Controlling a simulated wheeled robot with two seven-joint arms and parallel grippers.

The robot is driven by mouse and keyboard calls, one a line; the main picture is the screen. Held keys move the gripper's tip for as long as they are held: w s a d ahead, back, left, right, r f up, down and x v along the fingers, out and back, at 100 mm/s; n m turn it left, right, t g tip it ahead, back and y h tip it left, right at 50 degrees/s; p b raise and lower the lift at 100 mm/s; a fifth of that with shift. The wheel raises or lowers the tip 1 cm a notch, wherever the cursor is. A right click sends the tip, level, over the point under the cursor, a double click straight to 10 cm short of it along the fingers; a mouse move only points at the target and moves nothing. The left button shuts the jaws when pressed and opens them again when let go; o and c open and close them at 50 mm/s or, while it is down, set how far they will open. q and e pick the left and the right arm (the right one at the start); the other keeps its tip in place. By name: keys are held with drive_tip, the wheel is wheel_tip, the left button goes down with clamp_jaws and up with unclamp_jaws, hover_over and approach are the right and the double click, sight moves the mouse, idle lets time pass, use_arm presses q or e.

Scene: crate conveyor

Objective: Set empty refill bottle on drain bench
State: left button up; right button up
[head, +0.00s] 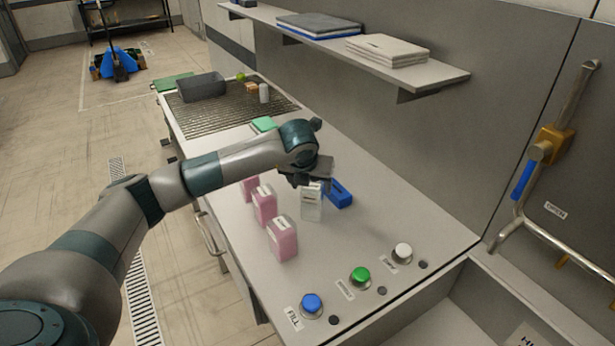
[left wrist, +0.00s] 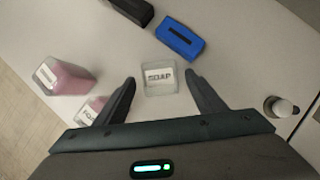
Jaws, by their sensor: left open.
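A clear, empty-looking bottle (head: 311,206) with a white label stands upright on the counter. In the left wrist view the label on this bottle (left wrist: 159,80) reads SOAP. My left gripper (head: 309,180) is directly over it and open, with one finger on each side of the bottle in the wrist view; I cannot tell whether they touch it. The ribbed drain bench (head: 225,117) is at the far end of the counter. My right gripper is not in view.
Pink-filled bottles (head: 282,240) stand in a row left of the clear one. A blue block (head: 341,194) lies close on its right. A dark bin (head: 203,86) and small items occupy the drain bench's far part. Blue (head: 312,303), green and white buttons are in front. A shelf (head: 345,45) overhangs behind.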

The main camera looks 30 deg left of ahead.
use_arm(q)
drive_tip(key=b+v, duration=0.2)
drive_tip(key=v, duration=0.6)
drive_tip(key=shift+r+b, duration=0.2)
drive_tip(key=shift+b, duration=0.2)
drive_tip(key=shift+s, duration=0.1)
